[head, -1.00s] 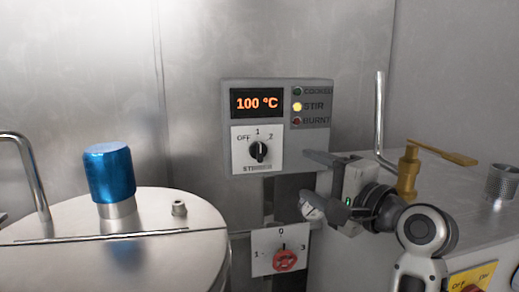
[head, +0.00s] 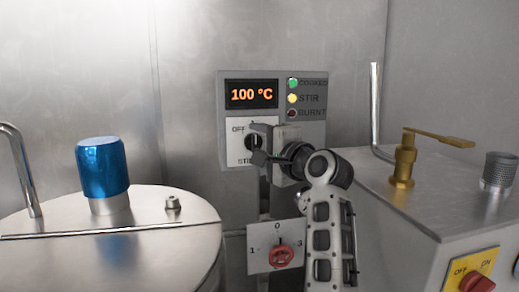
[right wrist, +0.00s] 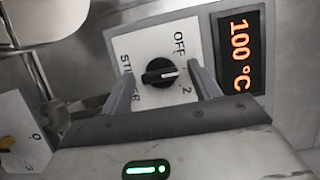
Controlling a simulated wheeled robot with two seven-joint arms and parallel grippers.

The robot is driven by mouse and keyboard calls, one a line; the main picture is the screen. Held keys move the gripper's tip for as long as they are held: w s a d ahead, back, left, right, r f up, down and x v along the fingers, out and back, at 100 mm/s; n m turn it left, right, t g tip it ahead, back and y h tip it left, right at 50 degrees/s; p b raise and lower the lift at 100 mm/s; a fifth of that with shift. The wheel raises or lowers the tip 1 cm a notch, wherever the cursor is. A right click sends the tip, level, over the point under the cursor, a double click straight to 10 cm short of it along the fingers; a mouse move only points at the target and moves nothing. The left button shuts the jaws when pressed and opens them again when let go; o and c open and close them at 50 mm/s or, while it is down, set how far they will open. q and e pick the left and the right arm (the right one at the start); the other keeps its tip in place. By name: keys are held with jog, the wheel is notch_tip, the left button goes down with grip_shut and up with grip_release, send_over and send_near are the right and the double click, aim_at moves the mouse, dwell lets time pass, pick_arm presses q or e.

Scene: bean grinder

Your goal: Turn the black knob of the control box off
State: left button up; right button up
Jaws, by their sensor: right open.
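The grey control box (head: 222,100) hangs on the metal wall with a lit orange display reading 100 °C. Its black knob (right wrist: 160,73) sits on a white plate marked OFF, 2 and STIRRER. The knob's white mark points between OFF and 2, where a finger hides the label. My right gripper (right wrist: 162,84) is open, with one finger on each side of the knob and a gap to it. In the head view the right gripper (head: 257,144) covers part of the knob and plate. My left gripper is not in view.
A red knob (head: 281,256) on a white plate is below the box. A pot lid with a blue cap (head: 104,168) stands left. A brass valve (head: 403,165), a bent pipe (head: 375,110) and a yellow switch plate (head: 459,268) are right.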

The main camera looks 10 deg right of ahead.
jog(key=c, duration=1)
